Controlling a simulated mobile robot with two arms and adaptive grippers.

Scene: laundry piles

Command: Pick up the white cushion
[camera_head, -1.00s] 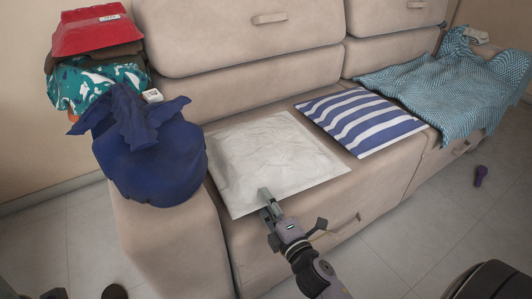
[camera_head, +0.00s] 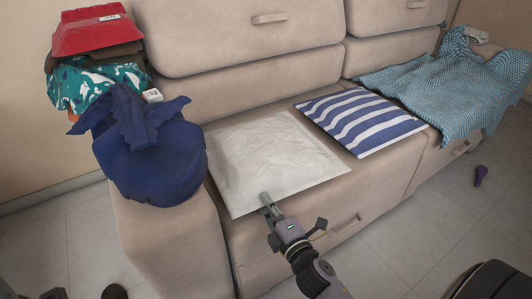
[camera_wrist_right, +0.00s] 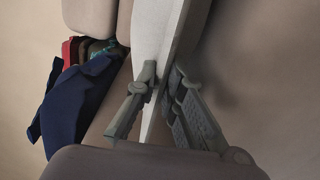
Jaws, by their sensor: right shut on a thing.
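The white cushion (camera_head: 272,155) lies on the left seat of the beige sofa, its surface wrinkled. My right gripper (camera_head: 266,203) is at the cushion's front edge and is shut on it. In the right wrist view, the two fingers (camera_wrist_right: 160,88) stand on either side of the edge of the white cushion (camera_wrist_right: 153,38). The cushion still appears to lie on the seat.
A blue and white striped cushion (camera_head: 360,122) lies to the right. A teal patterned blanket (camera_head: 450,80) drapes over the right seat. A purple object (camera_head: 480,176) is on the floor.

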